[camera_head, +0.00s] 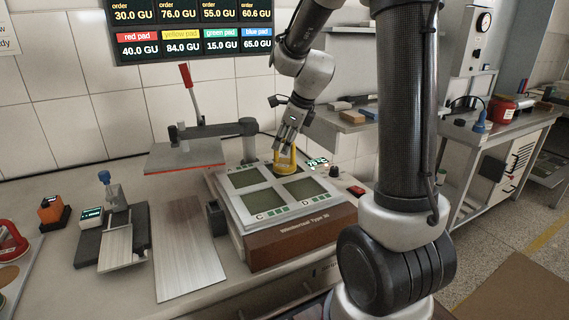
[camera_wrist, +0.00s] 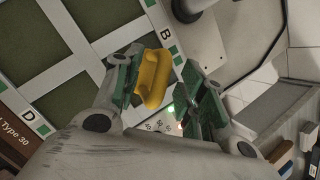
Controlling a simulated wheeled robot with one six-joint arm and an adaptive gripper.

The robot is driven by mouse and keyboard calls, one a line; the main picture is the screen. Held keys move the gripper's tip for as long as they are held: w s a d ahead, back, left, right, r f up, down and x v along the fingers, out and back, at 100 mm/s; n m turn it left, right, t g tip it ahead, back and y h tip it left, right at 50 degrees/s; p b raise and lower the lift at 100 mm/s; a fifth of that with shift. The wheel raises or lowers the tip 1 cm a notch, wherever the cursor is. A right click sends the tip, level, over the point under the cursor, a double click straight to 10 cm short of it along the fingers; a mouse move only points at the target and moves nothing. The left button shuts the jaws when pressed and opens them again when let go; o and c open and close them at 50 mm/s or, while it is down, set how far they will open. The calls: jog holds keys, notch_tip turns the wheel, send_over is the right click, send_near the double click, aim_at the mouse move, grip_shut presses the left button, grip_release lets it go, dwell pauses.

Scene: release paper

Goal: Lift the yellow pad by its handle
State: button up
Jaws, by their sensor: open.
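The yellow pad (camera_head: 285,162) stands on the back right part of the measuring device (camera_head: 262,246), near the square at the back right. Its raised yellow handle shows in the wrist view (camera_wrist: 153,78). My gripper (camera_head: 290,133) is over the pad, pointing down. In the wrist view the two green-lined fingers (camera_wrist: 165,100) are apart. The yellow handle shows close to the left finger, with a gap to the right finger. I cannot tell whether a finger touches it.
A press with a red lever (camera_head: 187,76) and a flat plate (camera_head: 185,157) stands left of the device. A red pad (camera_head: 10,242) is at the far left. A metal sheet (camera_head: 186,250) lies in front of the press. A screen (camera_head: 191,28) hangs on the wall.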

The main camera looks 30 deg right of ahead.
jog(key=shift+w+f, duration=0.1)
jog(key=shift+f, duration=0.2)
grip_shut()
jog(key=shift+r, duration=0.15)
